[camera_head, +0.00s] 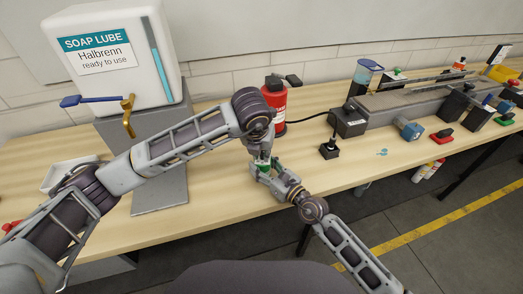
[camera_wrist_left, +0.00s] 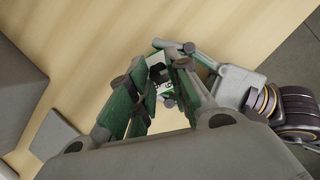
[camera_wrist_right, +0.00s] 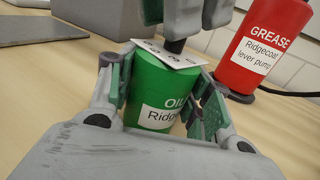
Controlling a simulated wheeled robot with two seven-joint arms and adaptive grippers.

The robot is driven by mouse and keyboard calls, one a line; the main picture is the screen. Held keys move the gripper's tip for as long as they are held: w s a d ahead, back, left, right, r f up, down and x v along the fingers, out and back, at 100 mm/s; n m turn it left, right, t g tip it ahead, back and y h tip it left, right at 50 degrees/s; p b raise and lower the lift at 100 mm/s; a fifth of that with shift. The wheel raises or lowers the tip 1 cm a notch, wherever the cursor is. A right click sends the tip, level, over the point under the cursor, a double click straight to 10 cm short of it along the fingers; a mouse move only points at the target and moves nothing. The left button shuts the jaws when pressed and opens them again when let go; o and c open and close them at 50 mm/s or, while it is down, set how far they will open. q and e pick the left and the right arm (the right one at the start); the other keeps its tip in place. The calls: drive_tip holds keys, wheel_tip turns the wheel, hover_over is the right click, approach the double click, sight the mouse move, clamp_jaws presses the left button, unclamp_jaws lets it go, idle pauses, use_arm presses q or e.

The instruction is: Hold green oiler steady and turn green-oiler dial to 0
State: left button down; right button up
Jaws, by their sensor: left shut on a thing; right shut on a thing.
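The green oiler (camera_wrist_right: 160,85) stands upright on the bench, labelled "OIL", with a white marked dial plate (camera_wrist_right: 168,55) on top. My right gripper (camera_head: 264,178) is shut around the oiler's body from the side, a finger on each flank, as the right wrist view (camera_wrist_right: 163,105) shows. My left gripper (camera_head: 263,158) comes down from above and is shut on the dial at the oiler's top. In the left wrist view its fingers (camera_wrist_left: 158,92) converge over the dial plate (camera_wrist_left: 158,70). The dial's knob and its reading are mostly hidden by the fingers.
A red grease pump (camera_head: 275,103) stands just behind the oiler. A large white soap-lube dispenser (camera_head: 125,60) with a grey base plate (camera_head: 160,190) is at left. A black box (camera_head: 347,121) and a small dark switch (camera_head: 329,150) are to the right. The front bench edge is close.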

use_arm(q)
drive_tip(key=shift+n, duration=0.3)
drive_tip(key=c, duration=1.3)
unclamp_jaws()
drive_tip(key=shift+r, duration=0.15)
drive_tip(key=shift+v, duration=5.85)
drive_tip(key=shift+s+d, duration=0.1)
drive_tip(key=shift+d, duration=0.05)
use_arm(e)
drive_tip(key=o, duration=1.3)
